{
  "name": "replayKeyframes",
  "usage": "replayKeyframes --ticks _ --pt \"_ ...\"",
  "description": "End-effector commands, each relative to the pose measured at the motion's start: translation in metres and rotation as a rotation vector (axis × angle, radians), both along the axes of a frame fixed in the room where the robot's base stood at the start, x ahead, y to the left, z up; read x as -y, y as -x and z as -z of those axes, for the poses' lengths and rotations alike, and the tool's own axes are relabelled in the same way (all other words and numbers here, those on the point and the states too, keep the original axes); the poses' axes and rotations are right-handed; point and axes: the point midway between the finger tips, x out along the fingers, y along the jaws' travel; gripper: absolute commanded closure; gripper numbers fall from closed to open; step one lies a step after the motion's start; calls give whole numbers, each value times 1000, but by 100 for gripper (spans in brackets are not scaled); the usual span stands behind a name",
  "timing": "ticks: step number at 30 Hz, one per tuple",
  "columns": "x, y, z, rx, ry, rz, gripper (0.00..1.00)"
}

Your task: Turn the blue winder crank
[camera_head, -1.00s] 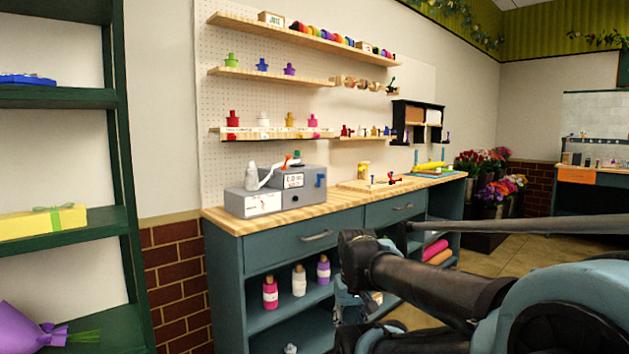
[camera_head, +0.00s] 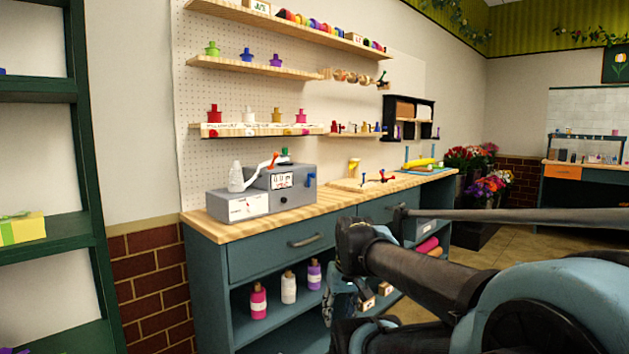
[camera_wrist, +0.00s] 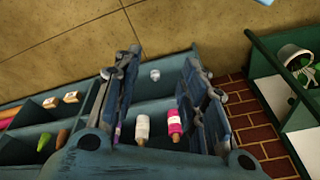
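A grey machine (camera_head: 283,200) stands on the wooden countertop in the head view. A small blue crank (camera_head: 310,181) sticks out at its right side. The machine also bears a red-tipped lever (camera_head: 272,161) and a green knob (camera_head: 284,152). My gripper (camera_head: 342,298) hangs low in front of the bench, below the countertop and well apart from the blue crank. In the wrist view my gripper's fingers (camera_wrist: 163,66) are spread with nothing between them, facing down towards the bench shelves and floor. The crank is not in the wrist view.
The teal bench (camera_head: 262,262) has drawers and open shelves with several bottles (camera_head: 288,287). A wooden board (camera_head: 362,184) with small tools lies right of the machine. Green shelving (camera_head: 88,150) stands at the left. Free tiled floor (camera_head: 510,245) is at the right.

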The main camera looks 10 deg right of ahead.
Motion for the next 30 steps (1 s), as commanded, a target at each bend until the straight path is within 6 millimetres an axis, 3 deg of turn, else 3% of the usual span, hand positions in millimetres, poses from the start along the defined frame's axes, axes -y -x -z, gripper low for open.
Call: replayKeyframes --ticks 9,16,23,30 --pt "-41 -91 -63 171 -236 -252 61" --pt "-47 -171 -114 394 -355 -411 61" --pt "-26 -253 -166 676 -404 -528 61" --pt "26 -333 -217 1006 -363 -599 61"
